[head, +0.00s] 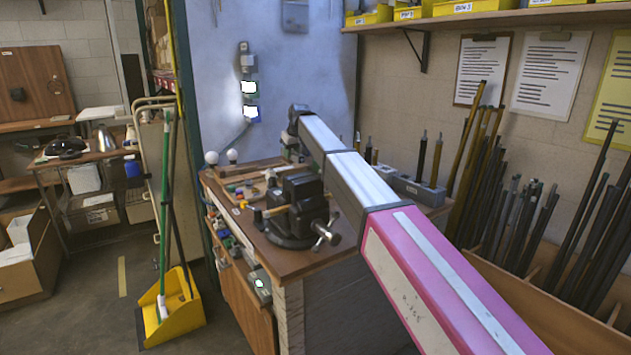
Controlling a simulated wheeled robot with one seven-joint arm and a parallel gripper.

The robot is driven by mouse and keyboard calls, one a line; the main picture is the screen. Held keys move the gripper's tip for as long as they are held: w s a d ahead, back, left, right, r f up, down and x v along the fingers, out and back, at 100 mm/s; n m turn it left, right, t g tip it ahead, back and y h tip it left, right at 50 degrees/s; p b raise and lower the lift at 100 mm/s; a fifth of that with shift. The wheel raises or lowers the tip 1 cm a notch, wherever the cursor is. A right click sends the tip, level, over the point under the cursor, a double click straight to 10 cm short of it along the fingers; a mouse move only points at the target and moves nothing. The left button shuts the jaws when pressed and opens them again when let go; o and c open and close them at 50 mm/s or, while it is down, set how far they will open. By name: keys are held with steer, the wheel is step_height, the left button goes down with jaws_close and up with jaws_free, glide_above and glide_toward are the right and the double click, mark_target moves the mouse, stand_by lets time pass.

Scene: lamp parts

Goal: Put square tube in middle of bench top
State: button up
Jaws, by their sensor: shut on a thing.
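My arm reaches from the lower right across the bench (290,255) to a dark joint above its back left. A small grey part of my gripper (291,146) shows just below that joint, over the back of the bench. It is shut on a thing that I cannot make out. The fingertips are hidden or too small to see. I cannot pick out the square tube with certainty. The wooden bench top is partly covered by my arm and by a black vise (298,208) near its front.
Small parts and tools lie on the bench top's left and back. A grey block (412,190) with upright rods stands at the back right. A wooden bin (530,300) of dark tubes is at the right. A green broom (165,215) and yellow dustpan (172,312) stand left.

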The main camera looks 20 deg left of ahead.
steer(key=shift+w+d, duration=0.1)
steer(key=shift+w, duration=0.2)
steer(key=w+d+f, duration=0.2)
steer(key=w, duration=0.1)
steer(key=w+d+f, duration=0.2)
steer(key=w, duration=0.1)
steer(key=w+d+f, duration=0.2)
steer(key=w+f, duration=0.1)
steer(key=w, duration=0.1)
steer(key=shift+d, duration=0.3)
steer(key=shift+f, duration=2)
steer(key=shift+s+f, duration=0.1)
steer(key=shift+f, duration=0.5)
steer(key=o, duration=0.7)
steer(key=shift+o, duration=0.2)
steer(key=shift+s+f, duration=0.1)
steer(key=shift+f, duration=0.05)
